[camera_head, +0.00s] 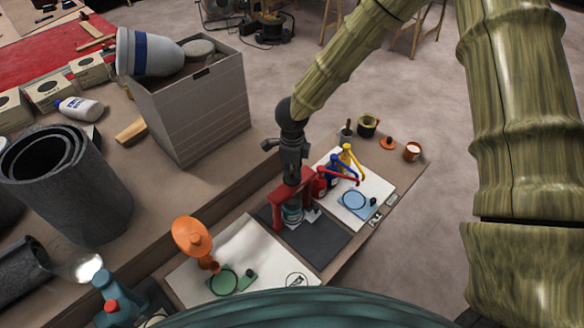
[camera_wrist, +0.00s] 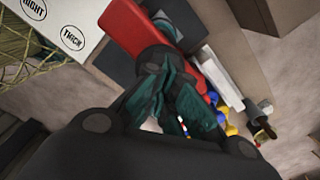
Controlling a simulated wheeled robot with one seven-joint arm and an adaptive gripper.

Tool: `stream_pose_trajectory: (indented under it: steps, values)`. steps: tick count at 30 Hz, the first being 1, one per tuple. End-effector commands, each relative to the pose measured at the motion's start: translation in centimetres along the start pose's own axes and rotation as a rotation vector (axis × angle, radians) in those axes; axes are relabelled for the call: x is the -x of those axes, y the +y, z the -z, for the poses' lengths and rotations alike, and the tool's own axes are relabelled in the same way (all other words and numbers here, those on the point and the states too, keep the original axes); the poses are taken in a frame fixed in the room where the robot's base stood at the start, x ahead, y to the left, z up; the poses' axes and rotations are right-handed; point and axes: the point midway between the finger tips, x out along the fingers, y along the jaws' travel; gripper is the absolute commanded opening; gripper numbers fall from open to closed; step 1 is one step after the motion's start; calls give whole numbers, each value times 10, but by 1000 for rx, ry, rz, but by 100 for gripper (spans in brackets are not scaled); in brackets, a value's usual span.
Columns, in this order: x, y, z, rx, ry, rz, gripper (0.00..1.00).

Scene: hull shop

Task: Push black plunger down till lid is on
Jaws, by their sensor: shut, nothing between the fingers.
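A red press frame (camera_head: 277,206) stands on a dark mat in the head view, with a small can (camera_head: 292,213) beneath its top. The frame also shows at the top of the wrist view (camera_wrist: 128,24). My gripper (camera_head: 292,178) points down directly over the press, its fingers closed together. In the wrist view, my closed fingers (camera_wrist: 160,68) reach a dark round part that looks like the black plunger (camera_wrist: 151,54). I cannot tell whether they touch it. The fingers hide much of the plunger, and the lid cannot be made out.
The dark mat (camera_head: 322,244) lies between two white boards. The right board (camera_head: 378,194) has red, blue and yellow levered tools beside it; the left board (camera_head: 190,277) holds an orange tool (camera_head: 192,238). A tall grey bin (camera_head: 198,115) stands behind left. Open floor lies right.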

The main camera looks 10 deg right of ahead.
Motion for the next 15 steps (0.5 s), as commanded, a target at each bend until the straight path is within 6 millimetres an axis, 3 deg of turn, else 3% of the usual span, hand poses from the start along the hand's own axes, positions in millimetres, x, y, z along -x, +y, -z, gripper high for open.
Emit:
stream_pose_trajectory:
  steps: [15]
  values:
    - [-5,0,0,0,1,-1,0]
